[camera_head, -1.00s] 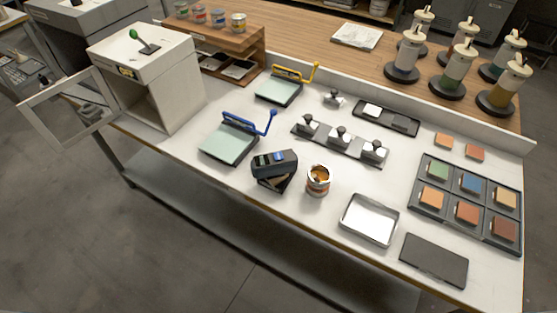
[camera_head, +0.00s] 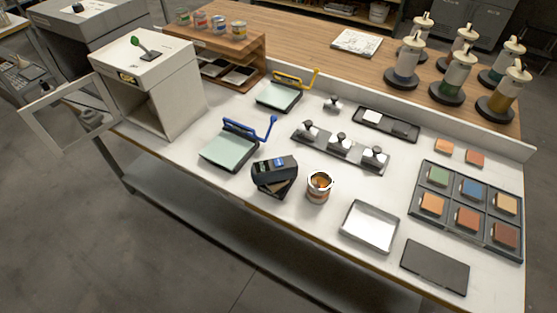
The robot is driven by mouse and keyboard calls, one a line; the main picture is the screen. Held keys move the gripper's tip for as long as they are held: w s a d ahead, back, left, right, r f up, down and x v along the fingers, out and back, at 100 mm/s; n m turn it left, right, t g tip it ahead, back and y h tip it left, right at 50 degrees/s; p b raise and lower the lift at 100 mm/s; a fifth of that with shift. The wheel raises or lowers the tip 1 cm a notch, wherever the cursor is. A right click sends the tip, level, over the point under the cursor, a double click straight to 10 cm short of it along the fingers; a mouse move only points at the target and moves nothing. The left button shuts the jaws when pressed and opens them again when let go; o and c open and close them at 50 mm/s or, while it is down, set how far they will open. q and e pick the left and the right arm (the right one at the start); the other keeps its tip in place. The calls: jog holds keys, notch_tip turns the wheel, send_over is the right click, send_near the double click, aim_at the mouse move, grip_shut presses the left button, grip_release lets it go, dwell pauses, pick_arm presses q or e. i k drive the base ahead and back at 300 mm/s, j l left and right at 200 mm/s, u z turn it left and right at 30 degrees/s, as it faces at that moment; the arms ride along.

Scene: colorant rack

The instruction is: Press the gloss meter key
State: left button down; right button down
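The gloss meter looks to be the dark grey boxy device (camera_head: 274,171) near the front edge of the white bench, left of an open paint can. It sits at an angle on a dark block or base. Its top has a small bluish display and light key-like patches, too small to tell apart. Neither of my grippers shows in the head view.
An open can (camera_head: 319,186) stands just right of the device. A blue-handled press (camera_head: 228,152) is to its left. A white tray (camera_head: 369,226), a dark flat pad (camera_head: 435,267) and a rack of colour blocks (camera_head: 427,218) lie right. The bench front edge is close.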

aim_at(278, 162)
jog(key=k+l+z, duration=0.1)
jog(key=l, duration=0.45)
jog(key=k+l, duration=0.1)
jog(key=l, duration=0.45)
jog(key=k+l+z, duration=0.15)
jog(key=l, duration=0.45)
